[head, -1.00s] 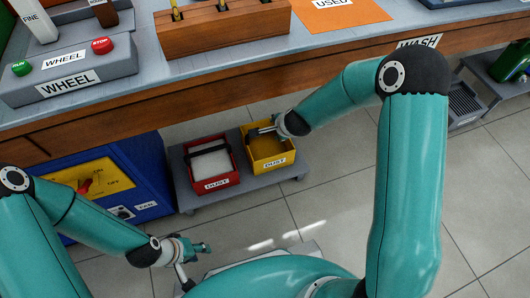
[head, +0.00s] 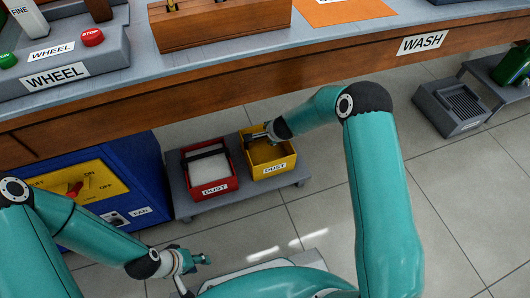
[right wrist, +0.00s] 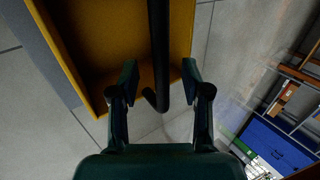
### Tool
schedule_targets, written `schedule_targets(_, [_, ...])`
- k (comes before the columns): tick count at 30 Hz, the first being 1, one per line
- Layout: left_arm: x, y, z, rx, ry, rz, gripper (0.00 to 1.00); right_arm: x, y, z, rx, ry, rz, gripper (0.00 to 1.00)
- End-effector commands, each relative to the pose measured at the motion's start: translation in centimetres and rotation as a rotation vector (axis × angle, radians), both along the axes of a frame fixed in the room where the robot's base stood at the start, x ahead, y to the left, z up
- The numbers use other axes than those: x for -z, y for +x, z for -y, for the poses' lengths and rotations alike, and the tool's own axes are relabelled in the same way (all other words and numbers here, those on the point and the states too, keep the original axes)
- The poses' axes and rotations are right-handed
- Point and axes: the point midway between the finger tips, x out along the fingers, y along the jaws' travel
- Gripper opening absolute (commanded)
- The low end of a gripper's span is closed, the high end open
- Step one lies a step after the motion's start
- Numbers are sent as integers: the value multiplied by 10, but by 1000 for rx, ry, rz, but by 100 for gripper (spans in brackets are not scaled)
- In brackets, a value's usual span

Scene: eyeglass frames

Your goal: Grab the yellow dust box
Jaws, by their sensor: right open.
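The yellow dust box (head: 269,171) sits on a low grey cart under the bench, with a "DUST" label on its front. In the right wrist view, its yellow wall (right wrist: 82,62) and a black bar (right wrist: 158,50), which looks like its handle, are close up. My right gripper (head: 258,135) is at the top of the box. In the right wrist view, my right gripper (right wrist: 160,74) is open, with the bar running between its fingers. I cannot tell whether the fingers touch it. My left gripper (head: 203,259) hangs low at the left, away from the box; its jaw opening is unclear.
A red dust box (head: 213,190) with pale contents stands just left of the yellow one on the grey cart (head: 187,208). A blue cabinet (head: 143,170) is farther left.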

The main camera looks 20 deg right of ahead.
Motion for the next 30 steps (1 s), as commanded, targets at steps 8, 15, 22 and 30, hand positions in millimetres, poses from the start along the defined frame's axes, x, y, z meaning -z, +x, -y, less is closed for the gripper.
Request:
schedule_targets(8, [6, 0, 0, 0, 0, 0, 40, 23, 15, 0, -1, 1, 0, 48])
schedule_targets(15, [6, 0, 0, 0, 0, 0, 40, 22, 15, -1, -3, 1, 0, 39])
schedule_targets(22, [6, 0, 0, 0, 0, 0, 40, 22, 15, -1, -3, 1, 0, 1])
schedule_targets(30, [6, 0, 0, 0, 0, 0, 40, 22, 15, -1, -3, 1, -1, 0])
